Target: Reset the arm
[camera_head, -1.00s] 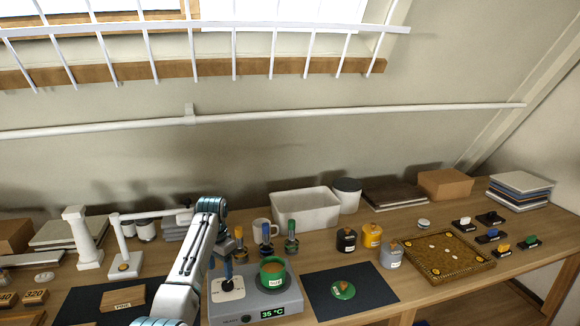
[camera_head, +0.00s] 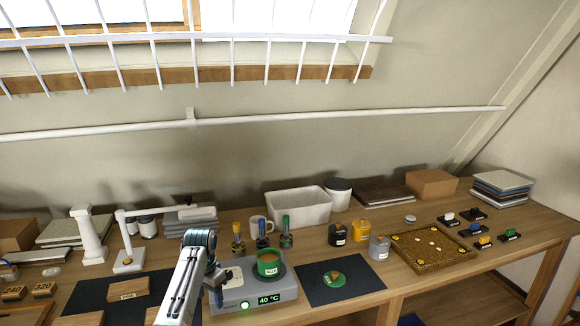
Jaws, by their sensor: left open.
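My left arm reaches up from the bottom edge and bends down at the wrist. My left gripper (camera_head: 218,296) is open and empty, small in view, beside the left end of the grey hot plate (camera_head: 285,297). I cannot tell whether it touches the plate's edge. The hot plate's display (camera_head: 269,300) reads 40 °C and a green light (camera_head: 244,306) glows on its front. A green pot (camera_head: 268,263) with brown contents stands on the heating disc. My right gripper is out of view.
Coloured-handled tools (camera_head: 262,237) and a mug (camera_head: 257,225) stand behind the hot plate. A dark mat (camera_head: 365,277) with a green lid (camera_head: 334,279) lies to its right. A white lamp-like stand (camera_head: 128,260) and wooden blocks (camera_head: 128,289) are to the left.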

